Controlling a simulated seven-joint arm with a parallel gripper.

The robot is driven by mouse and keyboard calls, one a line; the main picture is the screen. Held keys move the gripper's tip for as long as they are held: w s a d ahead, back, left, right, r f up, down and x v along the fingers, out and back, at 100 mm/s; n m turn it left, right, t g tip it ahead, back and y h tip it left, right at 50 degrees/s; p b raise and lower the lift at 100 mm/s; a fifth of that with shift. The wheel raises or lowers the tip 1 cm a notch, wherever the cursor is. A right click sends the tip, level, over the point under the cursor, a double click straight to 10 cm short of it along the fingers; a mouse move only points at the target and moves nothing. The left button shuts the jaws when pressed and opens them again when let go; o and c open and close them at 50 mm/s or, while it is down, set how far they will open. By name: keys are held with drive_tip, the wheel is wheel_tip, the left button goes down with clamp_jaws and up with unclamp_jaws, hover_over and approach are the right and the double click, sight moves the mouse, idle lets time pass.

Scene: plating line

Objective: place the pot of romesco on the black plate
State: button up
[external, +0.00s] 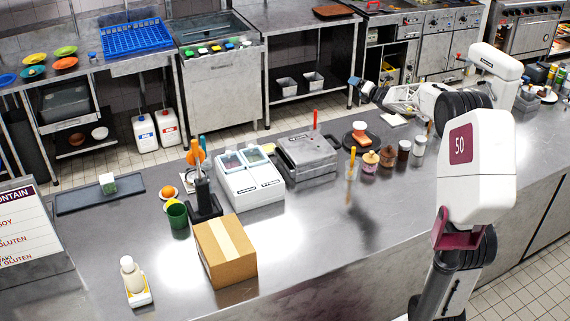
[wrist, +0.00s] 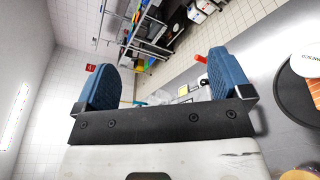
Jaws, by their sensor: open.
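The pot of romesco (external: 360,134), a small orange-red pot with a white lid, appears to stand upright on the black plate (external: 373,145) towards the back of the steel counter. In the wrist view the lidded pot (wrist: 309,68) is at the right edge, partly cut off. Its lid has dark lettering, only partly readable, and dark plate (wrist: 290,103) shows beside it. My gripper (external: 355,83) is above and behind the plate, apart from the pot. In the wrist view its blue fingers (wrist: 162,65) are wide apart with nothing between them.
Several jars (external: 388,156) stand in a row right of and in front of the plate. A grey press (external: 305,157) stands left. A cardboard box (external: 225,252) is nearer. The front right counter is clear.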

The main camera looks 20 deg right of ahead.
drive_tip(key=s+a+r+m+g+h, duration=0.1)
drive_tip(key=s+a+m+g+h, duration=0.3)
drive_tip(key=s+m, duration=0.6)
drive_tip(key=s+a+m+g+h, duration=0.1)
drive_tip(key=s+a+m+h, duration=0.35)
drive_tip(key=s, duration=1.05)
drive_tip(key=s+a+f+m+g+y, duration=0.1)
drive_tip(key=s+a+f+m+g, duration=0.2)
drive_tip(key=s, duration=0.8)
drive_tip(key=s+a+f+m+g+y, duration=0.2)
drive_tip(key=s+a+f+m, duration=0.2)
drive_tip(key=s, duration=0.8)
drive_tip(key=s+a+f+m+g+y, duration=0.1)
drive_tip(key=s+a+f+m+g, duration=0.2)
drive_tip(key=s+m, duration=0.4)
drive_tip(key=s+a+f, duration=0.1)
drive_tip(key=s+a, duration=0.1)
drive_tip(key=s, duration=0.2)
drive_tip(key=shift+s+a+g+y, duration=0.3)
drive_tip(key=shift+s+y, duration=0.05)
